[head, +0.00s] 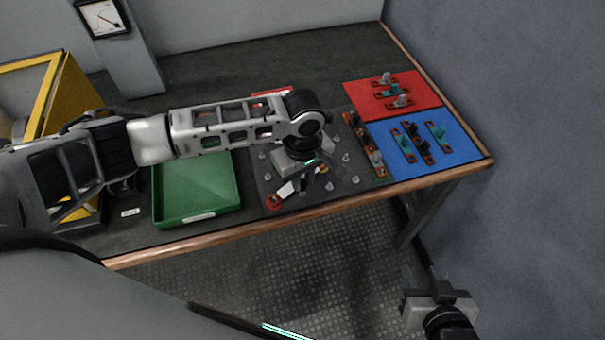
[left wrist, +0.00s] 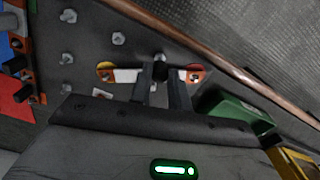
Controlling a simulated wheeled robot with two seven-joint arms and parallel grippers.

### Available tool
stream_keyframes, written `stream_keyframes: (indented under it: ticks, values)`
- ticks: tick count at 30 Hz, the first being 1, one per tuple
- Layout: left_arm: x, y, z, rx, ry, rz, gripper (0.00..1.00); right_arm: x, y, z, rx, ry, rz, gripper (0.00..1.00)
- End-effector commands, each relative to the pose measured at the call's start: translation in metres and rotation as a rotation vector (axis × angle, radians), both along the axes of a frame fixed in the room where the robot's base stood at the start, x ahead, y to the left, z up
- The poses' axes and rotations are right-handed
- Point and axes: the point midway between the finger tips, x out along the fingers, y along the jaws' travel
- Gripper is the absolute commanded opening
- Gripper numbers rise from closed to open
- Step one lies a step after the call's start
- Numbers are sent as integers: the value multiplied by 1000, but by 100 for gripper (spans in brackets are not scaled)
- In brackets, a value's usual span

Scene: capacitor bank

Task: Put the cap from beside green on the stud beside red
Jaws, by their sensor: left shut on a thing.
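My left gripper (head: 303,184) is over the grey stud plate (head: 256,197). In the left wrist view its fingers (left wrist: 161,84) are shut on the dark middle of a white bar (left wrist: 126,75). The bar has a red patch at one end and a yellow patch at the other; its red end shows in the head view (head: 275,201). Several metal studs stand on the plate, one near the gripper (left wrist: 118,39). I cannot tell which stud is beside red. The wrist hides part of the plate.
A green tray (head: 160,215) stands left of the plate, with a yellow box (head: 75,95) beyond it. A red mat (head: 425,85) and a blue mat (head: 465,150) with small parts lie at the right. A row of parts (head: 362,145) edges the plate. A meter (head: 103,17) stands behind.

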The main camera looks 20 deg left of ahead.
Motion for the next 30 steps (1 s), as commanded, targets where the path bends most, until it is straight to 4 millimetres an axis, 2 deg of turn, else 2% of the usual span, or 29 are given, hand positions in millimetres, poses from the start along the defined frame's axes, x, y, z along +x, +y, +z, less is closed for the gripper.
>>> stream_keyframes:
  ticks: [30]
  values:
    - [0, 0, -15, -1, 0, 0, 0, 1, 0, -4, 1, -3, 0, 36]
